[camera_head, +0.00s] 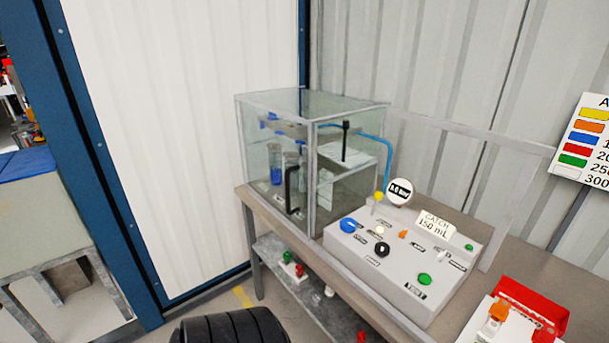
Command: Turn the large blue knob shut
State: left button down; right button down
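The large blue knob (348,225) is on the left end of the grey control panel (435,290), close to the glass cabinet. It looks like a flat round blue cap. Its turned position cannot be read at this size. Neither of my grippers shows in the head view, and nothing touches the knob.
The panel stands on a bench (530,265). A glass cabinet (255,150) with a black handle is behind left. A red tray (535,305) lies front right.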

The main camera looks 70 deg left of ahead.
aim_at(348, 225)
jog(key=u, duration=1.55)
